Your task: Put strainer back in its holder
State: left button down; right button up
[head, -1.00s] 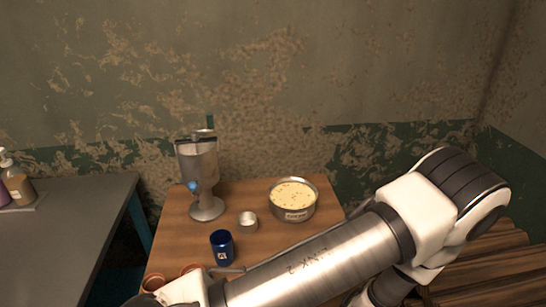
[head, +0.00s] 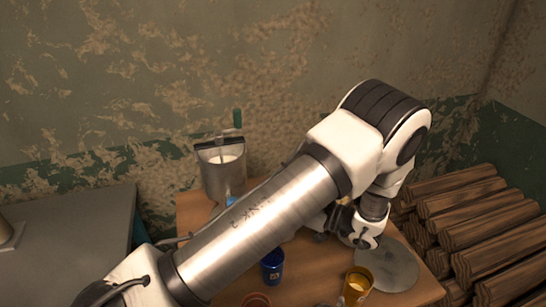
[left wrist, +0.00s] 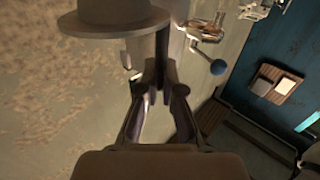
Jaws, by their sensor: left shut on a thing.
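My left gripper (head: 362,240) is over the right side of the table, with its arm crossing the head view from the lower left. In the left wrist view the gripper (left wrist: 158,82) is shut on a dark upright handle, beside a grey hat-shaped bowl with a wide brim, which looks like the strainer (left wrist: 110,22). In the head view a flat grey disc (head: 392,270) shows just beside the gripper; I cannot tell whether it is the strainer's brim or a separate thing. I cannot make out the holder. My right gripper is not in view.
A metal dispenser (head: 222,170) stands at the back left of the wooden table (head: 190,208). A blue cup (head: 272,265) and an orange cup (head: 357,285) stand near the front. Stacked logs (head: 470,215) lie at the right. My arm hides the table's middle.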

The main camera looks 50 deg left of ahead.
pick_arm(q)
notch_tip(320, 180, down, 6)
jog(key=shift+a+f+p, duration=0.1)
jog(key=shift+p, duration=0.2)
jog(key=shift+w, duration=0.1)
jog(key=shift+f+b, duration=0.5)
jog(key=shift+f, duration=0.1)
jog(key=c, duration=1.3)
grip_release()
